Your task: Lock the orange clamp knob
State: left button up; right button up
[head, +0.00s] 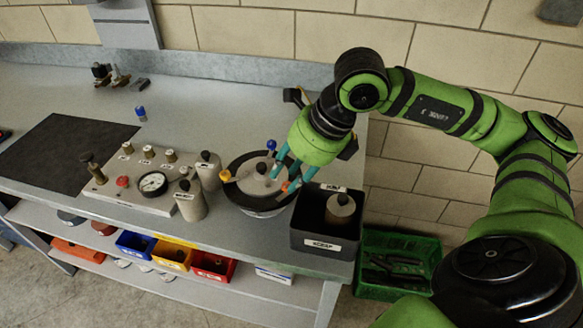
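A round pot with a dark rim (240,198) and a pale lid stands near the right end of the bench. Clamp knobs sit around its rim: a blue one (271,145) at the back, a yellow one (226,175) at the left, and an orange one (285,187) at the right. My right gripper (283,178) reaches down over the right side of the pot. Its teal fingers are apart, with the tips close to the orange knob. I cannot tell whether they touch it. My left gripper is out of view.
A dark bin (322,240) holding a grey cylinder stands right of the pot. Grey cylinders (190,205) and a gauge panel (130,185) are to the left. A green crate (392,240) is below the bench's right end. The dark mat (68,150) is bare.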

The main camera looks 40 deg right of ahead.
aim_at(288, 185)
jog(key=shift+h, duration=0.8)
jog(key=w+f, duration=0.1)
jog(key=f, duration=0.1)
jog(key=d+f+p, duration=0.1)
jog(key=f, duration=0.1)
jog(key=w+d+f, duration=0.1)
jog(key=f, duration=0.1)
jog(key=shift+w, duration=0.3)
grip_shut()
